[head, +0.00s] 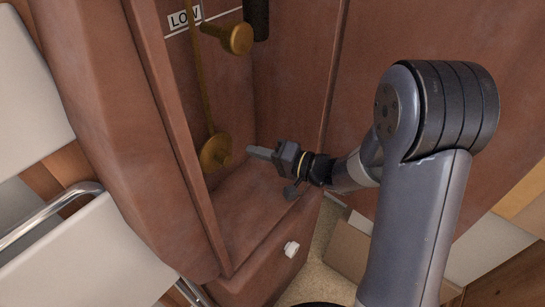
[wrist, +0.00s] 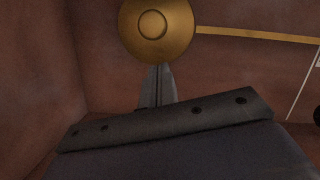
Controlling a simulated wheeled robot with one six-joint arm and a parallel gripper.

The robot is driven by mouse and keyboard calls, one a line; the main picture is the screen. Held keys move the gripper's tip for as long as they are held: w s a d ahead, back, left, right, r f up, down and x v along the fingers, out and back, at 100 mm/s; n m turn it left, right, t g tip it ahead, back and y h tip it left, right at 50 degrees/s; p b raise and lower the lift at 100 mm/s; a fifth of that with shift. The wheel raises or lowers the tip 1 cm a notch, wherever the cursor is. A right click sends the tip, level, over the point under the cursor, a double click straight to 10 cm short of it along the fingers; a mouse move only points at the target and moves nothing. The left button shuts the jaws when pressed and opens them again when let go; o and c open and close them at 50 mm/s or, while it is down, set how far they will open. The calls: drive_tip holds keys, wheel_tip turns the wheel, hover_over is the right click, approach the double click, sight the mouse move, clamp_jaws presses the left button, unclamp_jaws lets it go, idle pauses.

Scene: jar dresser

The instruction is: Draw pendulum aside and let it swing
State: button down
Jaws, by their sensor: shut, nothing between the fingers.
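The pendulum's brass bob (head: 215,152) hangs on a thin brass rod (head: 203,85) inside the reddish-brown clock case. My gripper (head: 250,151) reaches into the case from the right, its fingertips close to the right side of the bob. In the wrist view the round bob (wrist: 157,27) fills the top middle, and the rod (wrist: 255,35) runs off to the right. My gripper's fingers (wrist: 157,82) are together with nothing between them, their tips at the bob's edge. I cannot tell whether they touch it.
A brass weight or knob (head: 237,38) and a dark cylinder (head: 257,18) hang above in the case. A "LOW" label (head: 184,18) is on the back wall. The case side walls stand close around my gripper. A white knob (head: 291,249) is on the case's lower front.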

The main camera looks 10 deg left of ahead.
sight(206, 161)
drive_tip(key=shift+x, duration=1.55)
drive_tip(key=shift+m, duration=0.4)
drive_tip(key=s+a, duration=0.1)
drive_tip(key=s, duration=0.1)
drive_tip(key=s+a, duration=0.1)
drive_tip(key=s, duration=0.1)
drive_tip(key=s+a, duration=0.2)
drive_tip(key=shift+s, duration=0.3)
drive_tip(key=shift+d, duration=0.1)
